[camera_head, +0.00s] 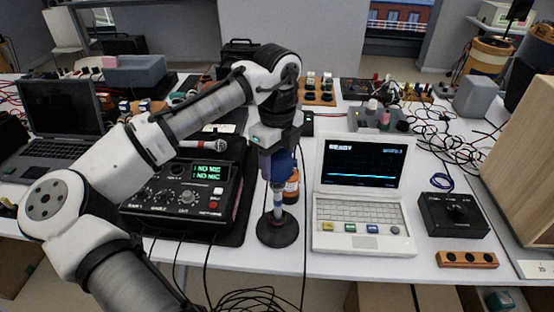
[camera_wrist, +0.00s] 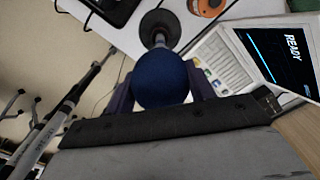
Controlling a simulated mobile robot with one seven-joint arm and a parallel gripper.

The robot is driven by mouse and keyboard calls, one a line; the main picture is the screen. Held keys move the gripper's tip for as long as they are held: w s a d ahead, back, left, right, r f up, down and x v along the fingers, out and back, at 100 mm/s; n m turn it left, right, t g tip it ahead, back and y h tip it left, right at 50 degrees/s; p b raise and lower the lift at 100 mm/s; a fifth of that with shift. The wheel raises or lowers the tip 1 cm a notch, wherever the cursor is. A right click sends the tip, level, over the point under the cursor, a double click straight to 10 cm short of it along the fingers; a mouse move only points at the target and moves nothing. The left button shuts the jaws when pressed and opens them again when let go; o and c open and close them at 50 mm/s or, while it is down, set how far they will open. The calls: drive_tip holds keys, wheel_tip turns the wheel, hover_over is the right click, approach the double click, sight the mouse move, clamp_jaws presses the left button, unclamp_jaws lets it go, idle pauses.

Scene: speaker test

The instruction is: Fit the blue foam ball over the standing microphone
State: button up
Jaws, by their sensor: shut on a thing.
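The blue foam ball (camera_wrist: 161,80) sits between the two purple fingers of my gripper (camera_wrist: 160,90), which is shut on it. In the head view the ball (camera_head: 284,166) is partly covered by my gripper (camera_head: 278,172). The standing microphone (camera_head: 278,205) is upright on a round black base (camera_head: 278,232), directly below the ball. In the wrist view the round base (camera_wrist: 158,22) shows beyond the ball, in line with it. The microphone's top is hidden by the ball and gripper, so I cannot tell whether the ball is around it or just above it.
A black mixer box (camera_head: 185,195) reading "NO MIC" stands left of the stand. A white laptop-like device (camera_head: 362,215) showing "READY" stands close on its right. Cables hang at the table's front edge.

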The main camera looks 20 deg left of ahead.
sight(277, 177)
drive_tip(key=shift+f+b, duration=0.55)
drive_tip(key=shift+f, duration=1.4)
drive_tip(key=shift+f, duration=0.55)
drive_tip(key=o, duration=1)
drive_tip(key=shift+o, duration=0.2)
